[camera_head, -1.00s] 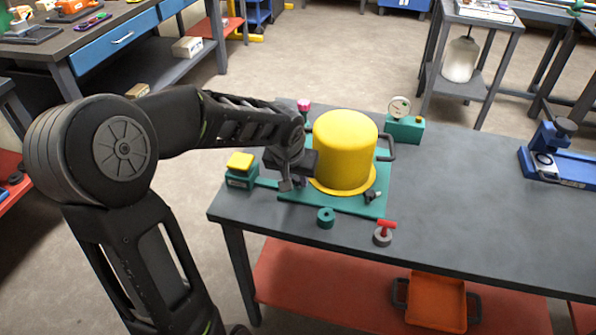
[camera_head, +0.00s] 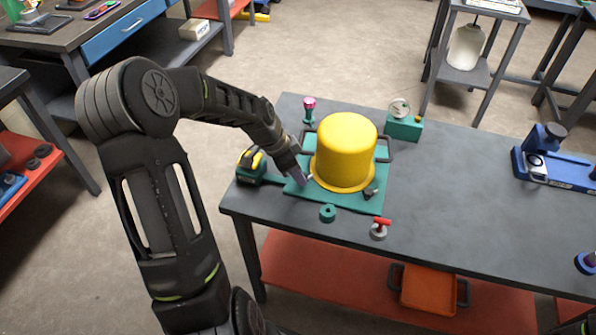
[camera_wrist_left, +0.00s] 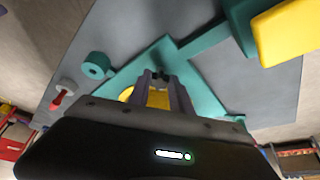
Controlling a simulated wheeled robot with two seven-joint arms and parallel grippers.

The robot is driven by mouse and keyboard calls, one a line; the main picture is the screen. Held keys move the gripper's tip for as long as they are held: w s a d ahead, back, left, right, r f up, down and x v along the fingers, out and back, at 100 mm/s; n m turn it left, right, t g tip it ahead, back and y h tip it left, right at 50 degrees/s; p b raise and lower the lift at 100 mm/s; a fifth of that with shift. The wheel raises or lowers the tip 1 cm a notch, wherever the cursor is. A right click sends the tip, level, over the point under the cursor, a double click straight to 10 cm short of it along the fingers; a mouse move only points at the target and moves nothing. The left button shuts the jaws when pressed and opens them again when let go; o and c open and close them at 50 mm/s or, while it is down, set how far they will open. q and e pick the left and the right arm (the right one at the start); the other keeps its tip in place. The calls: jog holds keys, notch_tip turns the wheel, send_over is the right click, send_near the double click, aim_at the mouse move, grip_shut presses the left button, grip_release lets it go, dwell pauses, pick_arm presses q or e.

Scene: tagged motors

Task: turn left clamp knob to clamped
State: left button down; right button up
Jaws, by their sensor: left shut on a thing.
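A tall yellow cover (camera_head: 346,150) stands on a teal base plate (camera_head: 350,201) on the grey bench. My left gripper (camera_head: 302,181) reaches down at the left edge of the cover. In the left wrist view my left gripper (camera_wrist_left: 160,82) is shut on a small dark knob (camera_wrist_left: 160,76), which looks like the left clamp knob. Its angle cannot be read, as the fingers hide most of it. Another dark clamp knob (camera_head: 371,193) shows at the cover's front right. My right gripper is not in view.
A teal block with a yellow top (camera_head: 251,165) stands left of the plate. A teal ring (camera_head: 327,213) and a red-handled part (camera_head: 380,229) lie in front. A gauge on a teal box (camera_head: 404,122) stands behind right. The bench's middle right is clear.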

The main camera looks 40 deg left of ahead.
pick_arm(q)
jog(key=shift+a+m, duration=0.15)
jog(key=shift+m, duration=0.65)
jog(key=shift+g, duration=0.3)
jog(key=c, duration=1.2)
grip_release()
jog(key=shift+o, duration=0.2)
jog(key=b+v, duration=0.1)
jog(key=v, duration=0.6)
jog(key=shift+a+r, duration=0.15)
jog(key=shift+r, duration=0.15)
jog(key=shift+s, duration=0.1)
